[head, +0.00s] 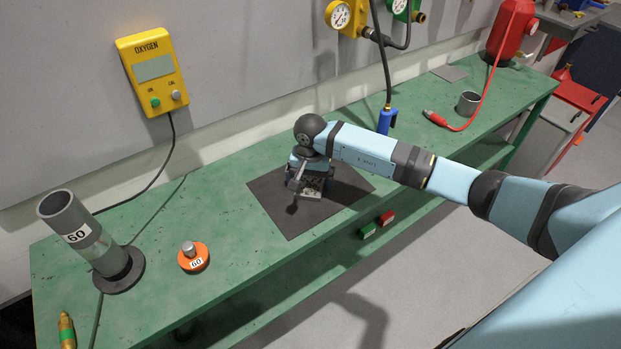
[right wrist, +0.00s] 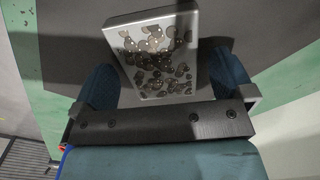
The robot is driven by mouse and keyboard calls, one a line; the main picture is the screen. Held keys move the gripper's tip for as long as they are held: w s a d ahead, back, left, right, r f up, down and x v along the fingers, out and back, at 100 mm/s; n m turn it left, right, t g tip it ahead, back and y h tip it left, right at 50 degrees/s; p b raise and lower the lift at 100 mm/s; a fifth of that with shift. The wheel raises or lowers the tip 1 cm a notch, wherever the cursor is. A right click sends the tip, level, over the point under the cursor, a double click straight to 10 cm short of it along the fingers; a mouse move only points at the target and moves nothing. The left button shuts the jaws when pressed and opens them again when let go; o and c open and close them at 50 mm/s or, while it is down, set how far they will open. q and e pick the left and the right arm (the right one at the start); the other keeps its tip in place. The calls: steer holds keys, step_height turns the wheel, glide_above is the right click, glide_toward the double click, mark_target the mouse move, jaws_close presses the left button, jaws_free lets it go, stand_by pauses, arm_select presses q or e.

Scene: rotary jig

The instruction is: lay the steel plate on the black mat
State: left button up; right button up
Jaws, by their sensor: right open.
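The steel plate (right wrist: 155,57) is silver with brown spots and lies on the black mat (right wrist: 75,45) in the right wrist view. In the head view the plate (head: 312,188) shows only in part under my right gripper (head: 309,178), on the mat (head: 285,218). My right gripper is open; in the right wrist view its fingers (right wrist: 161,78) stand apart on either side of the plate's near end. I cannot tell whether they touch it. My left gripper is in neither view.
The mat lies on a green bench (head: 150,240). A grey tube (head: 85,235) on a round base and an orange knob-topped weight (head: 194,257) stand to the left.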

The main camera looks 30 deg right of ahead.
mark_target(310, 182)
step_height(310, 182, up, 12)
steer(key=b, duration=0.1)
steer(key=shift+b, duration=0.35)
